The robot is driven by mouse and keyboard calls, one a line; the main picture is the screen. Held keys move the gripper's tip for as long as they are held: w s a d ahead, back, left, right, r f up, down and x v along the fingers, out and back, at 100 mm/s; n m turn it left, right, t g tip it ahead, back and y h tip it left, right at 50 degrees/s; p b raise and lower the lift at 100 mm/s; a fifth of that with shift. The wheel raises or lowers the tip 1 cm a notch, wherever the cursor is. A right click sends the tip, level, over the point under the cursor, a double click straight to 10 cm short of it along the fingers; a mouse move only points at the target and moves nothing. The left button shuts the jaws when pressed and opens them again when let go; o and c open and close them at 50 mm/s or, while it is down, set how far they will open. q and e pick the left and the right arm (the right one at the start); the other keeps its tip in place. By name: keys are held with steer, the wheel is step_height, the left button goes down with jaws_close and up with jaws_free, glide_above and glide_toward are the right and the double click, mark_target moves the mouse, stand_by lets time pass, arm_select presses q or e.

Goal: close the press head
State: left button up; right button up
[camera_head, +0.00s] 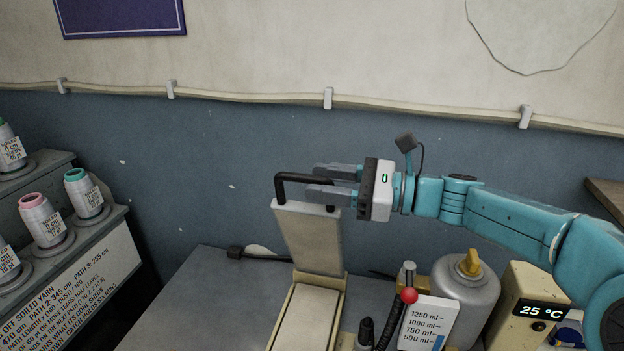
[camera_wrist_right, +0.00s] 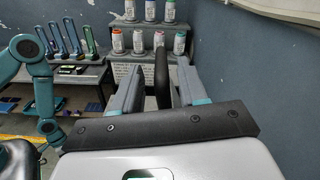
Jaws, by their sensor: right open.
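The press head (camera_head: 308,238) is a pale flat plate that stands raised, leaning slightly back, hinged to the pale press base (camera_head: 305,322) below it. A black bar handle (camera_head: 296,177) is fixed at its top. My right gripper (camera_head: 322,182) comes in from the right at handle height. Its fingers are open, and in the right wrist view the handle (camera_wrist_right: 162,76) stands between the two fingers. I cannot tell if either finger touches it. My left gripper is not in view.
A spool rack (camera_head: 60,215) with yarn cones stands at the left. A bottle with a yellow knob (camera_head: 465,295), a volume card (camera_head: 428,322), a red-ball lever (camera_head: 409,295) and a 25 °C box (camera_head: 528,308) crowd the right of the press. The grey tabletop (camera_head: 190,310) left of the press is clear.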

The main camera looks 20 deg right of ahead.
steer(key=shift+x, duration=0.75)
steer(key=shift+w+a, duration=0.2)
steer(key=shift+w+a, duration=0.15)
steer(key=shift+a, duration=0.05)
jaws_close()
